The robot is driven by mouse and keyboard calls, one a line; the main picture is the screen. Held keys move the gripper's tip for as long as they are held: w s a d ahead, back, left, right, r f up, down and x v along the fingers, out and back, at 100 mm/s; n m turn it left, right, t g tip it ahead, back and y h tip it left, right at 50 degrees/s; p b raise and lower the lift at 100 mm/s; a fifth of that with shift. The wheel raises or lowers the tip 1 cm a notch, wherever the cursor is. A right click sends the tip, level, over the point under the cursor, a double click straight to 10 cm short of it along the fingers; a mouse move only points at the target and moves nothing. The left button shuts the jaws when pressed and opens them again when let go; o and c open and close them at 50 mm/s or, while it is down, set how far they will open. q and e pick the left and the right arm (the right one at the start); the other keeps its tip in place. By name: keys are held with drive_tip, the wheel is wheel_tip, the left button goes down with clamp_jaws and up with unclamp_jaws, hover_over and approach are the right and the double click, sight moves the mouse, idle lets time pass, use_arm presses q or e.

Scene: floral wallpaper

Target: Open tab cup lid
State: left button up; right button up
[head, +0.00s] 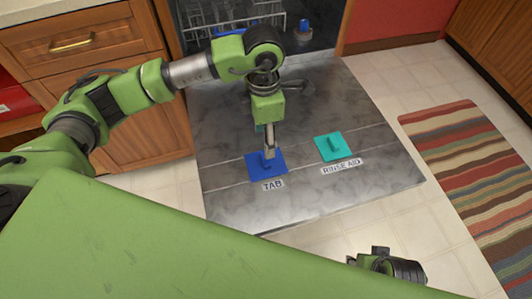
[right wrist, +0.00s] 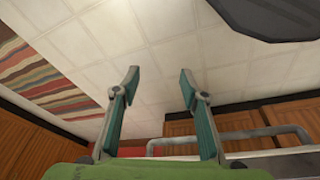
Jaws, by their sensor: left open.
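The blue tab cup lid (head: 261,167) is a square with a small raised handle. It lies flat on the open dishwasher door (head: 230,198), above the printed word TAB, and looks closed. My left gripper (head: 269,152) points down at the lid, with its fingertips at the raised handle. It is open; the fingers overlap the handle, so I cannot tell whether they touch it. My right gripper (right wrist: 158,85) is open and empty in the right wrist view, with floor tiles behind its fingers.
A teal rinse aid lid (head: 332,147) sits to the right on the same door. The dishwasher rack (head: 225,15) is behind the door. Wooden cabinets (head: 110,70) stand at left. A striped rug (head: 480,180) lies on the tiled floor at right.

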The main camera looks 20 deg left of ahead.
sight(266, 162)
use_arm(q)
wheel_tip(266, 162, down, 9)
drive_tip(key=shift+d+b, duration=0.1)
drive_tip(key=shift+b, duration=0.45)
use_arm(e)
drive_tip(key=v, duration=0.3)
drive_tip(key=w+v, duration=0.1)
drive_tip(key=shift+s+r, duration=0.15)
drive_tip(key=shift+r, duration=0.25)
